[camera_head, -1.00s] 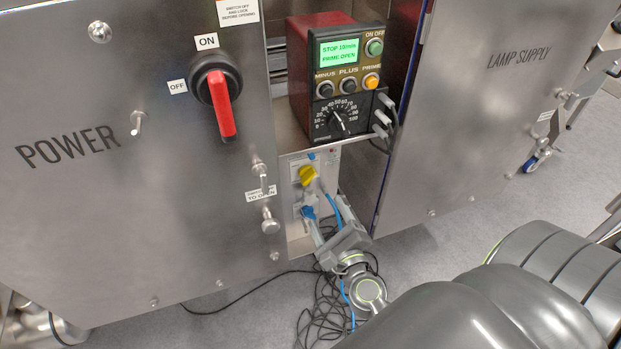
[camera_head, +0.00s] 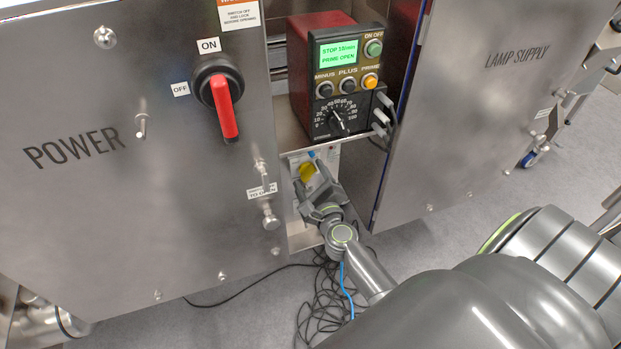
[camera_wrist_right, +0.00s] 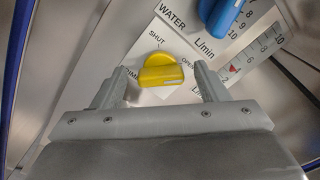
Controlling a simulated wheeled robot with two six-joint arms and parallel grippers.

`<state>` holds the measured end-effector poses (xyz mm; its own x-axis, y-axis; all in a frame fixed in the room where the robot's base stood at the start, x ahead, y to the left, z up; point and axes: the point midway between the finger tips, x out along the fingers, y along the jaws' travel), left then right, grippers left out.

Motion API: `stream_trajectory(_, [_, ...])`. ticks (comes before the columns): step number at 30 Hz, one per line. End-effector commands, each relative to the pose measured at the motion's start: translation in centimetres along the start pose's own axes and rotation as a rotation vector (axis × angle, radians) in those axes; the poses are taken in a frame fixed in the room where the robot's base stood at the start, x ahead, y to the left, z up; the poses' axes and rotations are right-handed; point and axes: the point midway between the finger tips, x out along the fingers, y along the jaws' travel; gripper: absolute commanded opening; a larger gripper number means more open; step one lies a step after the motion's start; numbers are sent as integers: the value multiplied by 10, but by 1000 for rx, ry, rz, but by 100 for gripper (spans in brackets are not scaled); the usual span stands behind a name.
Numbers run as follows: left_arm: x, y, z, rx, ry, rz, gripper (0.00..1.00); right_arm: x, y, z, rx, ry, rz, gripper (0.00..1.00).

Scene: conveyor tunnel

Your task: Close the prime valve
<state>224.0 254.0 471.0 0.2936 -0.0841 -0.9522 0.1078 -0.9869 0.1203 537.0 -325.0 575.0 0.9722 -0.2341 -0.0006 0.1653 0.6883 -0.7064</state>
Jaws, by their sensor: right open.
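The prime valve is a yellow knob (camera_wrist_right: 161,70) on a white label with "SHUT" and "OPEN" marks, in the right wrist view. In the head view the yellow knob (camera_head: 307,172) is partly hidden behind my gripper, below the pump controller. The controller's screen (camera_head: 339,50) reads "STOP 10/min PRIME OPEN". My right gripper (camera_wrist_right: 160,83) is open, its two fingers on either side of the knob in the picture; I cannot tell whether they touch it. In the head view my right gripper (camera_head: 318,188) is at the narrow valve panel. My left gripper is not in view.
Steel doors marked POWER (camera_head: 75,147) and LAMP SUPPLY (camera_head: 518,57) flank the narrow opening. Black cables (camera_head: 325,305) lie on the floor below.

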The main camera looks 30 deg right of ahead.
Motion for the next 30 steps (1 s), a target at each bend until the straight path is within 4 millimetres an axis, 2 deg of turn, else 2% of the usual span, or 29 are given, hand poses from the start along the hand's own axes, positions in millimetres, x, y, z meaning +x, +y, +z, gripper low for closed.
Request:
stream_trajectory(2, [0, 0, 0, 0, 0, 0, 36, 0, 0, 0, 0, 0, 0, 67])
stream_trajectory(12, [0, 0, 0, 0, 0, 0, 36, 0, 0, 0, 0, 0, 0, 24])
stream_trajectory(22, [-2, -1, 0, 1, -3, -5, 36, 0, 0, 1, -43, 0, 1, 23])
stream_trajectory(30, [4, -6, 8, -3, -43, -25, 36, 0, 0, 1, -210, 0, 2, 23])
